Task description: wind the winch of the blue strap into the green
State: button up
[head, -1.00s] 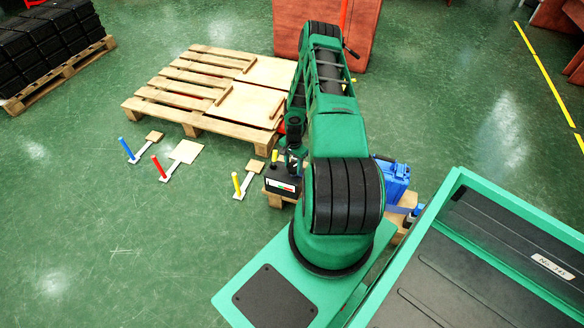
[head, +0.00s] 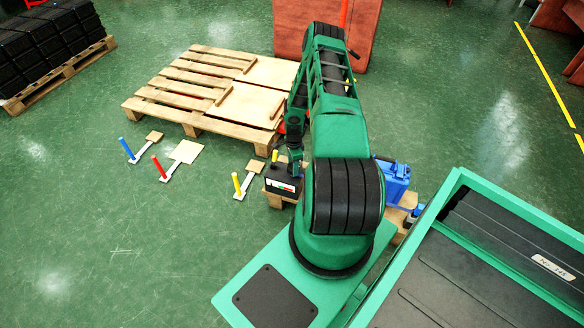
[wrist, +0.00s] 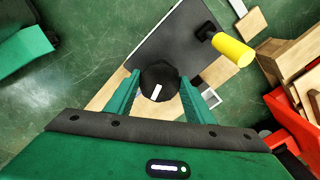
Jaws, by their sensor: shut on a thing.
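A black box (head: 283,183) with a white, red and green gauge face stands left of my arm in the head view; the gauge reading is too small to tell. A yellow crank handle (head: 275,156) stands up from it. The wrist view shows this yellow handle (wrist: 232,48) on a black crank at the box's far right. My gripper (wrist: 160,82) is shut on a round black knob (wrist: 157,82) with a white mark, one green finger on each side. The blue case (head: 393,180) stands right of my arm. Its strap is largely hidden or unclear.
A wooden pallet (head: 192,120) lies behind. A green-rimmed bin (head: 455,185) is close at right. Open green floor lies at lower left.

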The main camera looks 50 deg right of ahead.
jog(key=shift+s+d, duration=0.2)
jog(key=shift+s, duration=0.05)
jog(key=o, duration=1.1)
jog(key=shift+c, duration=0.2)
jog(key=shift+w+a, duration=0.1)
notch_tip(320, 180, up, 11)
jog(key=shift+f, duration=0.15)
